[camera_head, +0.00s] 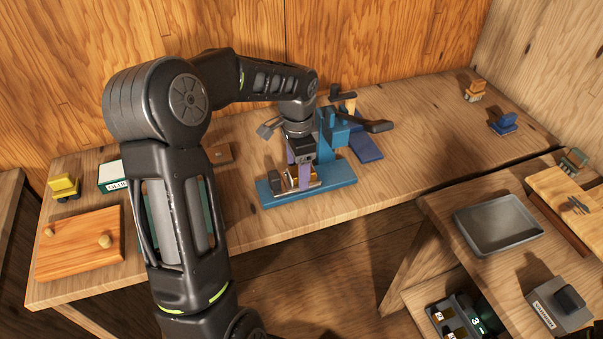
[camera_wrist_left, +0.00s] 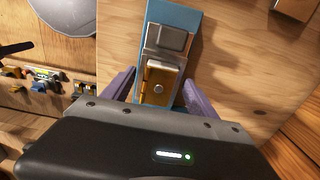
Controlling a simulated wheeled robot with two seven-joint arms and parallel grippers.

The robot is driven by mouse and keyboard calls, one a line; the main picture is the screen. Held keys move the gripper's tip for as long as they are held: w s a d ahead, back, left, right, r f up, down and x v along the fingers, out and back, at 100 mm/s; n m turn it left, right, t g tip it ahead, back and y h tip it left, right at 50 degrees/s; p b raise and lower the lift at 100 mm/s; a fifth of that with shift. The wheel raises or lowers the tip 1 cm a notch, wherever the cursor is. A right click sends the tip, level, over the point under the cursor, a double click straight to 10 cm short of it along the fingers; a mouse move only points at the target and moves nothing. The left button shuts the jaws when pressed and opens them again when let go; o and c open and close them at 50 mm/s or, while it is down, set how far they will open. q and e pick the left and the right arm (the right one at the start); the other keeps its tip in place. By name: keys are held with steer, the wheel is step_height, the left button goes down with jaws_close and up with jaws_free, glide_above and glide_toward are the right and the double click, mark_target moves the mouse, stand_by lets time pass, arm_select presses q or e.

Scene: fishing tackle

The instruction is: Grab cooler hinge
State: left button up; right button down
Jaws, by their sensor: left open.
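A small brass-coloured plate with a round spot, which looks like the cooler hinge (camera_wrist_left: 154,92), sits on a blue fixture (camera_wrist_left: 181,19) in the left wrist view, against a silver block (camera_wrist_left: 168,40). In the head view the blue fixture's base (camera_head: 335,177) stands on the bench, and the hinge is mostly hidden by my gripper. My left gripper (camera_head: 298,178) is open, pointing down over the base. In the wrist view its purple fingers (camera_wrist_left: 160,95) are on either side of the hinge, with gaps visible. My right gripper is not in view.
A blue upright with a dark lever (camera_head: 378,126) stands just behind and right of my gripper. An orange board with knobs (camera_head: 78,248), a glue box (camera_head: 111,176) and a yellow item (camera_head: 63,187) are at left. A grey tray (camera_head: 498,226) lies on the right table. The bench's right part is mostly clear.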

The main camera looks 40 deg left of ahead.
arm_select(q)
steer(key=shift+c, duration=0.6)
jaws_close()
